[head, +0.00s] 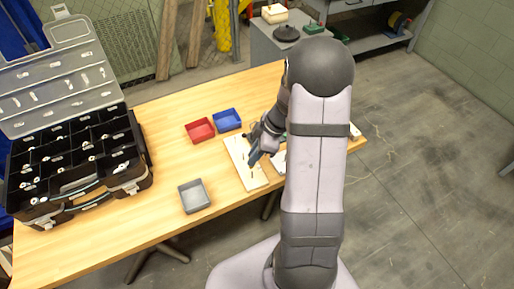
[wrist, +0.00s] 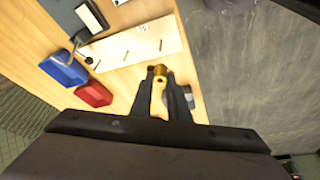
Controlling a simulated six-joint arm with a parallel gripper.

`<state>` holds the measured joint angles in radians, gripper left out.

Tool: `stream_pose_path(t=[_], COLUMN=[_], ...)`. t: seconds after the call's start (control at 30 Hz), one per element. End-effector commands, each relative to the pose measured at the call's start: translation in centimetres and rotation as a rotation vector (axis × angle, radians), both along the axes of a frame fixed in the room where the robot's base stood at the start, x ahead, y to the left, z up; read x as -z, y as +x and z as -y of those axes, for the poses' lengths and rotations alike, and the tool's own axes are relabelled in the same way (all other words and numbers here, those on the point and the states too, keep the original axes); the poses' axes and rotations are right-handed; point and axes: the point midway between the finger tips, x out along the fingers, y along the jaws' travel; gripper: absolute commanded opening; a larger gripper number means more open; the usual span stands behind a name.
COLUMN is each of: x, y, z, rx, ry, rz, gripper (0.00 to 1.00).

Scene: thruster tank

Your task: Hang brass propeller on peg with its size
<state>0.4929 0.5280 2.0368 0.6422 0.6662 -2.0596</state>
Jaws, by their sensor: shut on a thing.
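My gripper (wrist: 160,78) is shut on the brass propeller (wrist: 159,84), which shows as a narrow gold shape with a round hub between the fingertips. In the wrist view the pale board (wrist: 114,44) lies beyond the fingertips, with thin pegs on it, one peg (wrist: 160,45) just past the propeller. The propeller appears apart from the pegs. In the head view my gripper (head: 255,157) is over the board (head: 238,161), and the propeller cannot be made out there. Peg sizes are too small to tell.
A red bin (head: 200,130) and a blue bin (head: 228,120) stand behind the board. A grey bin (head: 194,196) stands to its left. A black case (head: 75,165) with an open lid fills the table's left end. My arm hides part of the right side.

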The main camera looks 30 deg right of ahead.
Motion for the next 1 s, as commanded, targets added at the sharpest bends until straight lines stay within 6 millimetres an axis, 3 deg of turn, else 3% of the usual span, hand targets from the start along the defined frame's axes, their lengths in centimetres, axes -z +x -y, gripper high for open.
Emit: stream_pose_path(t=[0.2, 0.4, 0.67, 1.0], x=[0.1, 0.1, 0.3, 2.2], y=[0.7, 0.7, 0.7, 0.7], z=[0.2, 0.3, 0.3, 0.3], rx=[-0.350, -0.506, -0.531, -0.528], ry=[-0.003, -0.005, -0.005, -0.004], rz=[-0.001, -0.001, -0.001, -0.001], gripper=[0.00, 0.00, 0.00, 0.00])
